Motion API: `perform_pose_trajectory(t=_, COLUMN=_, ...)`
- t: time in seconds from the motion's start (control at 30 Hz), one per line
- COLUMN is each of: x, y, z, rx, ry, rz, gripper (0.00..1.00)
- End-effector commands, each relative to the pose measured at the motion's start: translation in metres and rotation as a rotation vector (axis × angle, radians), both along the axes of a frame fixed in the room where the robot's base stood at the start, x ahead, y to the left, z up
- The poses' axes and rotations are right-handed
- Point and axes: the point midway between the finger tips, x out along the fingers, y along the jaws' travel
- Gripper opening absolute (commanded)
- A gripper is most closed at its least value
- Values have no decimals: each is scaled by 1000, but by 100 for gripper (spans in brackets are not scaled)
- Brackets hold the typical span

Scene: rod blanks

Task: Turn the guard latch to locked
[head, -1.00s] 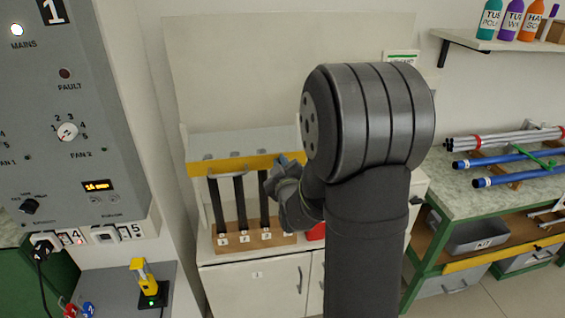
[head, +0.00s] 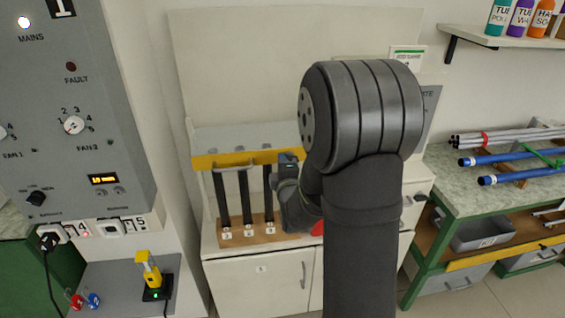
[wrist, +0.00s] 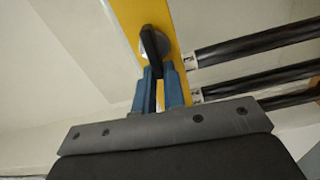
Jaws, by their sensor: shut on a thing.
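The guard is a yellow bar (head: 232,160) in front of several upright black rods (head: 246,195); the bar also shows in the wrist view (wrist: 128,12). The guard latch is a black lever (wrist: 151,42) on a round grey boss on that bar. My gripper (wrist: 164,74) has blue fingers on either side of the lever's lower end, closed on it. The lever lies nearly along the bar in the wrist view. In the head view my gripper (head: 287,160) is at the bar's right part, and my arm hides the latch. I cannot read a locked mark.
The rods stand in a wooden base (head: 240,231) on a white cabinet (head: 255,285). A grey control panel (head: 75,100) is at left, above a yellow device (head: 150,270). A green-framed bench (head: 470,205) with blue and grey rods is at right.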

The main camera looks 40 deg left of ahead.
Motion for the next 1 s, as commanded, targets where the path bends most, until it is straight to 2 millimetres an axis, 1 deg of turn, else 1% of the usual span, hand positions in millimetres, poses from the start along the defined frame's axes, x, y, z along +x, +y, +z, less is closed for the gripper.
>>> perform_pose_trajectory(t=0.23, x=0, y=0, z=-2, rx=-49, ry=-47, rz=0, gripper=0)
perform_pose_trajectory(t=0.73, x=0, y=0, z=-3, rx=-59, ry=-57, rz=0, gripper=0)
perform_pose_trajectory(t=0.77, x=0, y=0, z=-3, rx=-59, ry=-57, rz=0, gripper=16)
perform_pose_trajectory(t=0.8, x=0, y=0, z=-3, rx=-59, ry=-57, rz=0, gripper=24)
perform_pose_trajectory(t=0.83, x=0, y=0, z=-3, rx=-59, ry=-57, rz=0, gripper=29)
perform_pose_trajectory(t=0.87, x=0, y=0, z=-2, rx=-59, ry=-57, rz=0, gripper=32)
perform_pose_trajectory(t=1.0, x=0, y=0, z=-2, rx=-58, ry=-57, rz=0, gripper=32)
